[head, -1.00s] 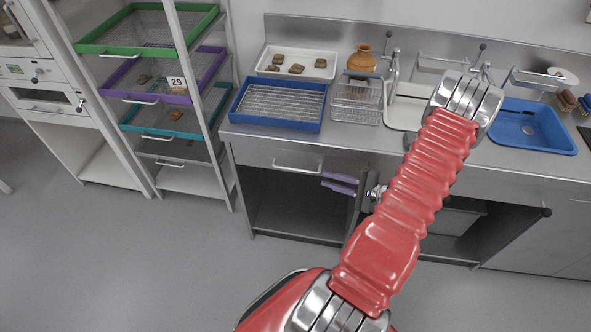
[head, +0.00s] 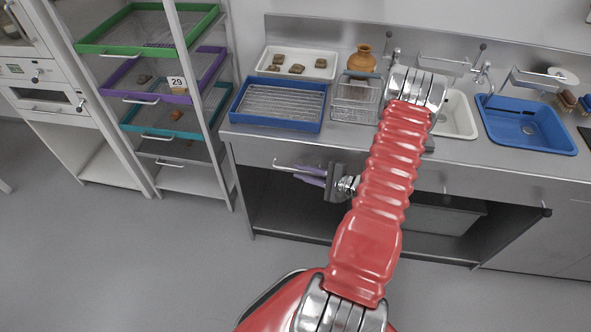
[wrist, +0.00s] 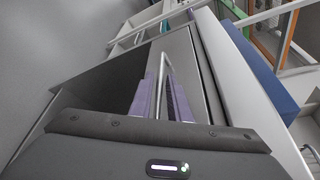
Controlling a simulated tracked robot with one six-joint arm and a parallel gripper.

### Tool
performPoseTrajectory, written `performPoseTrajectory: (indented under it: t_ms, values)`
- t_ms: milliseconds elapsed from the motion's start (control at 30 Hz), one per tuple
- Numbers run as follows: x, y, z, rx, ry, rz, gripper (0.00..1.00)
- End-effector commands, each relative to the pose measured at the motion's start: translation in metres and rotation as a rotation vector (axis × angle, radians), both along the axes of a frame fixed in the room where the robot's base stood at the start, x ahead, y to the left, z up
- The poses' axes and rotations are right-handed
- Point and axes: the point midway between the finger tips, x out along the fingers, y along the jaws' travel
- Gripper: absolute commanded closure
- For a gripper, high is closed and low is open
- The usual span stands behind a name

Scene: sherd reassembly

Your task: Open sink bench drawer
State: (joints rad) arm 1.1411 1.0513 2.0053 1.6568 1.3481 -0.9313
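The sink bench drawer (head: 250,156) is a grey metal front under the left end of the worktop, and it looks shut. Its handle (head: 283,167) is a pale horizontal bar whose right part is hidden by my gripper in the head view. My gripper (head: 305,173) has purple fingers pointing left, at the handle's right end. In the wrist view the two fingers of my gripper (wrist: 165,95) stand apart. The handle (wrist: 169,72) runs away between and beyond them there. I cannot tell whether either finger touches it.
A blue tray with a rack (head: 278,104), a wire basket (head: 355,100) and a white sherd tray (head: 297,62) stand on the worktop. A blue basin (head: 527,126) is at the right. Shelving with coloured trays (head: 165,118) stands left. The floor (head: 150,260) in front is clear.

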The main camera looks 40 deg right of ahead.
Motion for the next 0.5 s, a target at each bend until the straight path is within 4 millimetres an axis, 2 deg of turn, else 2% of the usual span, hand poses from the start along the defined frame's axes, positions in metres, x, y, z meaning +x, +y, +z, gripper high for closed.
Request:
performPoseTrajectory:
  t_ms: [200,500]
  values:
    - [0.024,0.009,-0.006,0.001,0.0,0.002,0.84]
    - [0.031,0.01,-0.007,0.0,0.0,0.0,0.84]
